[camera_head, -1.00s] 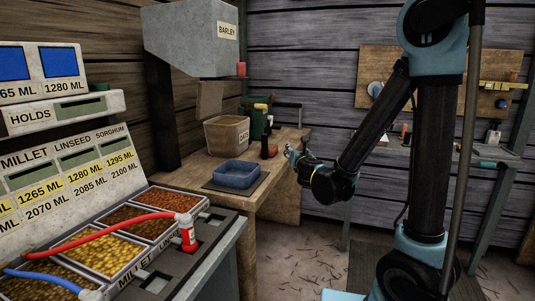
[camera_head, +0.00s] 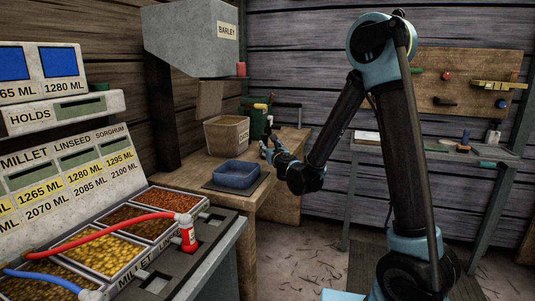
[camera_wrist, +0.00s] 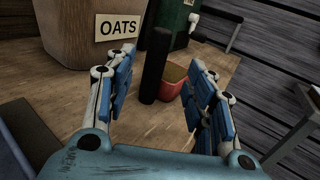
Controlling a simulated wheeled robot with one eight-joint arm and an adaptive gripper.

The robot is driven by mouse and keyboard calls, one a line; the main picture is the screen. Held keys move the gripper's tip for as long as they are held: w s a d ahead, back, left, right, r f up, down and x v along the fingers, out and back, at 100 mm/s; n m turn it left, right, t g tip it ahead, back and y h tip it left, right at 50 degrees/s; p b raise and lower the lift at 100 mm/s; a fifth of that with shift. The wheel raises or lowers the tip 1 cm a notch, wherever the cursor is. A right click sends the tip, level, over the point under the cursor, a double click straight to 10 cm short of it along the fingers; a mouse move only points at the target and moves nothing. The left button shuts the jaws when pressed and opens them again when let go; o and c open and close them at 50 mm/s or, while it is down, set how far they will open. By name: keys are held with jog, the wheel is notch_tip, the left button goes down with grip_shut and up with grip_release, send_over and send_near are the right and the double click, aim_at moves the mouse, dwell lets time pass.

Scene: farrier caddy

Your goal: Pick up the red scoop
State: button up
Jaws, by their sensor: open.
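The red scoop stands on the wooden bench. In the wrist view its red cup (camera_wrist: 170,84) holds something brownish, and a tall black handle (camera_wrist: 154,66) stands upright at its near left side. My gripper (camera_wrist: 163,60) is open and empty in the wrist view. Its blue-padded fingers appear to either side of the scoop, which lies ahead between them; I see no contact. In the head view my gripper (camera_head: 268,146) is at the bench's right end, and the scoop is largely hidden around it.
The oats bin (camera_head: 228,135) stands left of the scoop, with a green object (camera_head: 254,119) behind. A blue tray (camera_head: 237,174) sits in front on a dark mat. The barley hopper (camera_head: 195,40) hangs above at left.

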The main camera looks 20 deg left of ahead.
aim_at(265, 142)
jog(key=shift+f+x, duration=0.1)
jog(key=shift+x, duration=1.65)
jog(key=shift+f+x, duration=0.15)
jog(key=shift+x, duration=1.6)
jog(key=shift+a, duration=0.1)
grip_shut()
